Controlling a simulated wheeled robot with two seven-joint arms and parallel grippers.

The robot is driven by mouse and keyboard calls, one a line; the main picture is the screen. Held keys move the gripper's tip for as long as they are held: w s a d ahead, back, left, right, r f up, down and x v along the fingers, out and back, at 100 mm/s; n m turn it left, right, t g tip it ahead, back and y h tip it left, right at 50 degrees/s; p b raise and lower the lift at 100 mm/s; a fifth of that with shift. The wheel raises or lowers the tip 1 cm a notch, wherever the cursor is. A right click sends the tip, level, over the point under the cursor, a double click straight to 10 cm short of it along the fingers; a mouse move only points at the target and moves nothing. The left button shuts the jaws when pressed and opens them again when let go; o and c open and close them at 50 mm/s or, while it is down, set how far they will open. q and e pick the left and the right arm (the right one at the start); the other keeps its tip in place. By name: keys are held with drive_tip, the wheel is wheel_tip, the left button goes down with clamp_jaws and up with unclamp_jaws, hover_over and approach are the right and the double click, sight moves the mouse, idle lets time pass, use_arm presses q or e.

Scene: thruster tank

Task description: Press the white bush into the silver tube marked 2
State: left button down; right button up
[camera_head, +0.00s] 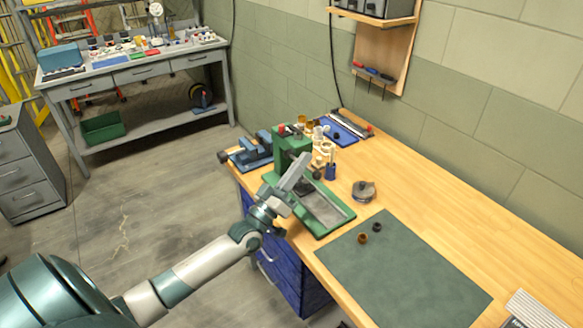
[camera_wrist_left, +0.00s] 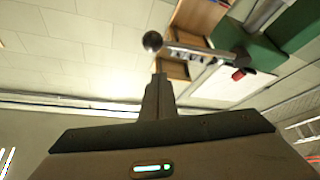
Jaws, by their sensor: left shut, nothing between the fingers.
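My left gripper (camera_head: 302,160) is shut and empty, raised over the green press (camera_head: 338,220) on the bench and hiding part of it. In the left wrist view its closed fingers (camera_wrist_left: 157,92) point up below a dark ball (camera_wrist_left: 152,41) on a metal bar. The green press body (camera_wrist_left: 295,22) shows at the upper right there, with a red knob (camera_wrist_left: 238,74) near it. Cream and white pieces (camera_head: 321,138) stand behind the press, too small to tell whether one is the white bush. I cannot make out the silver tube or any number. My right gripper is not in view.
A brown ring (camera_head: 362,238) and a dark ring (camera_head: 377,227) lie on the green mat (camera_head: 410,275). A round grey metal piece (camera_head: 364,191) stands behind them. A blue vise (camera_head: 252,152) is left of the press. The bench's right side is mostly clear.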

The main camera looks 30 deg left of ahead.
sight(313, 173)
use_arm(q)
drive_tip(key=f, duration=0.1)
drive_tip(key=d+f, duration=0.1)
drive_tip(key=f, duration=0.1)
drive_tip(key=shift+s+d+f+p, duration=0.1)
drive_tip(key=shift+d+f+p, duration=0.05)
drive_tip(key=shift+d+p, duration=0.15)
drive_tip(key=shift+s+d+f+m+b, duration=0.1)
drive_tip(key=shift+d+f+m+b, duration=0.05)
drive_tip(key=shift+f+b, duration=0.3)
drive_tip(key=shift+s+d+f+m+b, duration=0.1)
drive_tip(key=shift+f+m+b, duration=0.05)
drive_tip(key=shift+f+b, duration=0.2)
drive_tip(key=shift+w+r, duration=0.1)
